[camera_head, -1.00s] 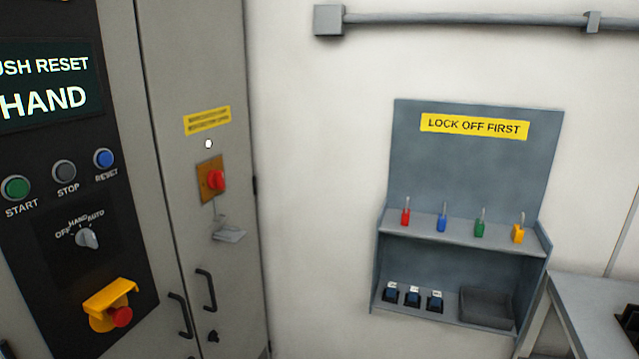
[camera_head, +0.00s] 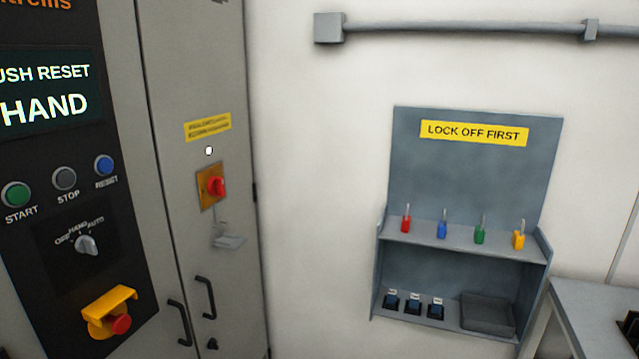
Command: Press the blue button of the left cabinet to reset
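The left cabinet's black control panel (camera_head: 30,240) fills the left side of the head view. The blue button (camera_head: 104,165), labelled RESET, is at the right end of a row with the grey STOP button (camera_head: 64,179) and the green START button (camera_head: 16,194). The display (camera_head: 45,90) above shows part of "PUSH RESET", its first letter cut off, and "HAND". Nothing touches or covers the blue button. Neither of my grippers is in view.
Below the buttons are a selector knob (camera_head: 87,243) and a red emergency stop (camera_head: 121,323) under a yellow guard. A red switch (camera_head: 216,187) is on the adjacent grey door. A lockout station (camera_head: 475,170) with coloured padlocks hangs on the wall; a table (camera_head: 590,305) stands at right.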

